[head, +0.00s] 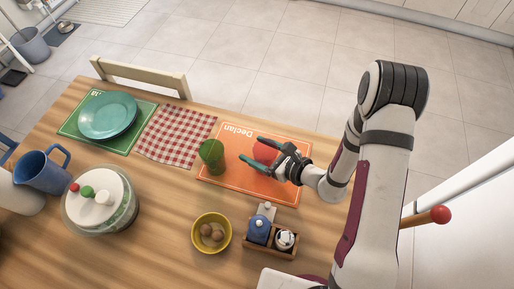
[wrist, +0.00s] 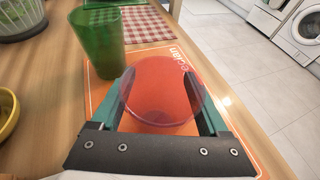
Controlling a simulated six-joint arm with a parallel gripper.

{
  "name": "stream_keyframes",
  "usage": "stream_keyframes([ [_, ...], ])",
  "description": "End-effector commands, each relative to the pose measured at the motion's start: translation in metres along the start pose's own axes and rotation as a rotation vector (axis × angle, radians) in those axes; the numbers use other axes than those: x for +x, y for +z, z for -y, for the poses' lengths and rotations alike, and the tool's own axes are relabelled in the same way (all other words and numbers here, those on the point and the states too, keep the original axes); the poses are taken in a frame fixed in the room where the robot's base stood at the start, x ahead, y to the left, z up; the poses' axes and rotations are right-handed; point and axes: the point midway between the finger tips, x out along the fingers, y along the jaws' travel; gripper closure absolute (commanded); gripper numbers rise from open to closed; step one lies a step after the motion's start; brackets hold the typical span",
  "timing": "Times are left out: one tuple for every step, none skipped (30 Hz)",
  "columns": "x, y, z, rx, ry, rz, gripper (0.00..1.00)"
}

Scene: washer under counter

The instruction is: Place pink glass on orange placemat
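The pink glass (wrist: 163,100) is see-through and sits between the two fingers of my gripper in the wrist view; it also shows as a red shape in the head view (head: 265,151). My gripper (head: 249,149) has its green fingers on either side of the glass, one along each side. I cannot tell whether they press on it. The orange placemat (head: 240,182), lettered "Declan", lies under the glass and gripper; it shows around them in the wrist view (wrist: 100,92). Whether the glass rests on the mat is hidden.
A green glass (head: 211,156) stands at the mat's left edge, close to the fingertips. A yellow bowl (head: 211,233) and a wooden caddy (head: 271,240) stand nearer the front. A checked mat (head: 176,134) and a teal plate (head: 108,114) are left. A chair (head: 142,77) is behind.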

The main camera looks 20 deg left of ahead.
Motion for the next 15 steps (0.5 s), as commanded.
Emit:
stream_keyframes([
  [0.000,0.000,0.000,0.000,0.000,0.000,0.13],
  [0.000,0.000,0.000,0.000,0.000,0.000,0.08],
  [0.000,0.000,0.000,0.000,0.000,0.000,0.01],
  [0.000,0.000,0.000,0.000,0.000,0.000,0.00],
  [0.000,0.000,0.000,0.000,0.000,0.000,0.00],
  [0.000,0.000,0.000,0.000,0.000,0.000,0.00],
  [0.000,0.000,0.000,0.000,0.000,0.000,0.00],
  [0.000,0.000,0.000,0.000,0.000,0.000,0.00],
  [0.000,0.001,0.000,0.000,0.000,0.000,0.00],
  [-0.001,0.001,0.000,0.000,0.000,0.000,0.00],
  [-0.001,0.002,0.000,-0.001,0.000,0.000,0.00],
  [-0.004,0.003,0.000,-0.001,-0.001,0.000,0.00],
  [-0.007,0.003,0.001,0.000,-0.001,0.000,0.00],
  [-0.012,0.003,0.001,0.001,-0.003,0.000,0.00],
  [-0.020,0.003,0.001,0.002,-0.003,0.000,0.00],
])
